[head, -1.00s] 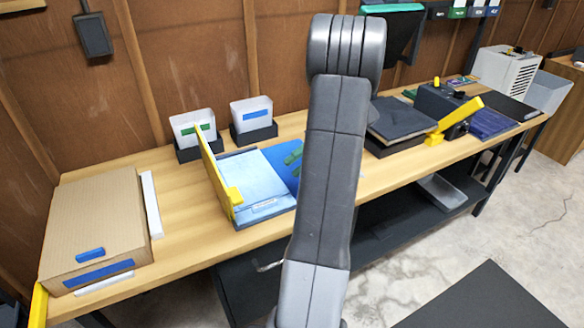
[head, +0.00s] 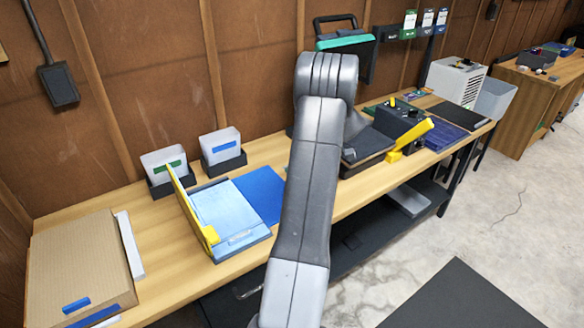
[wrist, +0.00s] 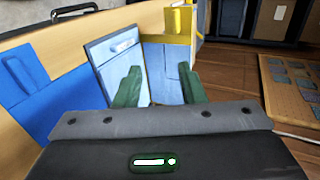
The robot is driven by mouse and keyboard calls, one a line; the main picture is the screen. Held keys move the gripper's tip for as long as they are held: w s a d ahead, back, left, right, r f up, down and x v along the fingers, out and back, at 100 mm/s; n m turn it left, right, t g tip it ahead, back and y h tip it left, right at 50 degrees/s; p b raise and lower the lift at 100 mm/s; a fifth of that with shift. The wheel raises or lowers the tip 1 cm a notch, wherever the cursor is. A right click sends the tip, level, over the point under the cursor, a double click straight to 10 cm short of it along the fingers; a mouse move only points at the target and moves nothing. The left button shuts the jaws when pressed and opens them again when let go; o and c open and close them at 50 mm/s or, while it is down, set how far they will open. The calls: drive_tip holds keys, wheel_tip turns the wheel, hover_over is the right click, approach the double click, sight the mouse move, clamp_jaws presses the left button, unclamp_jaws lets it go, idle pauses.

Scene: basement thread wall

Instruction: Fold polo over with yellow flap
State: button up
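The light blue polo (head: 226,207) lies flat on the folding board in the head view. The yellow flap (head: 194,212) stands raised along the board's left side. A blue panel (head: 257,193) lies flat at the board's right. My gripper is hidden behind my arm in the head view. In the wrist view, my gripper (wrist: 159,72) shows two green fingers spread apart with nothing held between them. Light blue cloth (wrist: 113,48) and a yellow part (wrist: 178,22) show beyond the fingers, and the blue panel (wrist: 38,105) is at left. I cannot tell the distance from fingers to flap.
A cardboard box (head: 80,265) sits on the bench at left. Two bins with white cards, one green-labelled (head: 163,168) and one blue-labelled (head: 221,150), stand behind the board. A dark folded stack (head: 362,155) and a yellow-handled device (head: 405,122) are at right.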

drive_tip(key=shift+w+d+r+p, duration=0.1)
drive_tip(key=shift+w+d+p, duration=0.05)
drive_tip(key=shift+d+p, duration=0.15)
drive_tip(key=shift+c, duration=0.3)
